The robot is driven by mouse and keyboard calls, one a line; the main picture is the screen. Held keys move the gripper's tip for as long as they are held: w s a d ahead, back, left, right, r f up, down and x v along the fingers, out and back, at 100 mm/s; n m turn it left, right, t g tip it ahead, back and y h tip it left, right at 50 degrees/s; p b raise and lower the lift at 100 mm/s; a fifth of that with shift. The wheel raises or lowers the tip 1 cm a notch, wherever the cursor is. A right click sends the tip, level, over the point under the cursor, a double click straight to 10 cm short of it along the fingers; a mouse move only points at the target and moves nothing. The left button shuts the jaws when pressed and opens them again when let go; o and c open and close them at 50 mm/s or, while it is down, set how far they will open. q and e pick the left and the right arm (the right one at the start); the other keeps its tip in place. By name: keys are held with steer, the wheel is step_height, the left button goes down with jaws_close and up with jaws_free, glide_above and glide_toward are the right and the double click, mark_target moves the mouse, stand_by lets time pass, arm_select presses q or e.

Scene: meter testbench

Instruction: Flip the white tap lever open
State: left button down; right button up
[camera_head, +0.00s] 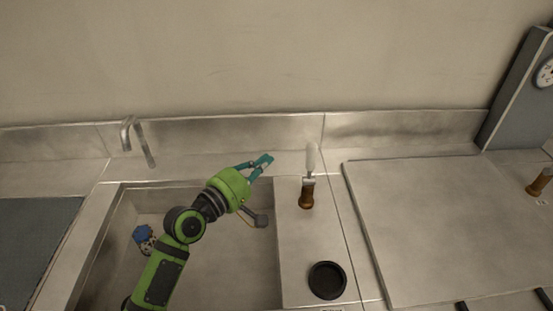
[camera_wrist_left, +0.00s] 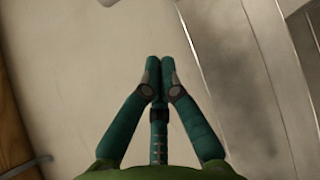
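The white tap lever (camera_head: 311,157) stands upright on top of a small brown tap (camera_head: 306,193) to the right of the sink, in the head view. My left gripper (camera_head: 266,159) is at the sink's back right corner, to the left of the lever and apart from it. The left wrist view shows the left gripper (camera_wrist_left: 160,64) with its fingertips together and nothing between them. The lever cannot be made out in the left wrist view. My right gripper is not in view.
The sink (camera_head: 240,285) lies under my left arm, with a blue object (camera_head: 143,235) in it. A curved metal spout (camera_head: 131,135) stands behind. A black round piece (camera_head: 327,280) sits in front of the tap. A raised metal plate (camera_head: 430,230) is to the right.

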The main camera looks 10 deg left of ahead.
mark_target(310, 165)
arm_select(q)
steer(key=p+x, duration=0.1)
steer(key=x, duration=0.8)
steer(key=s+d+p, duration=0.2)
steer(key=s, duration=0.1)
steer(key=shift+s+d+p, duration=0.2)
steer(key=shift+d+p, duration=0.1)
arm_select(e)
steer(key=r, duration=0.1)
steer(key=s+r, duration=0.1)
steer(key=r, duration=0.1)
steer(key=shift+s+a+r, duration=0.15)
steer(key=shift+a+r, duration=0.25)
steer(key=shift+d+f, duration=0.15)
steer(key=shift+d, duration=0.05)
arm_select(q)
steer(key=shift+s+m+h+b, duration=0.2)
steer(key=shift+m+h+b, duration=0.1)
steer(key=shift+b, duration=0.35)
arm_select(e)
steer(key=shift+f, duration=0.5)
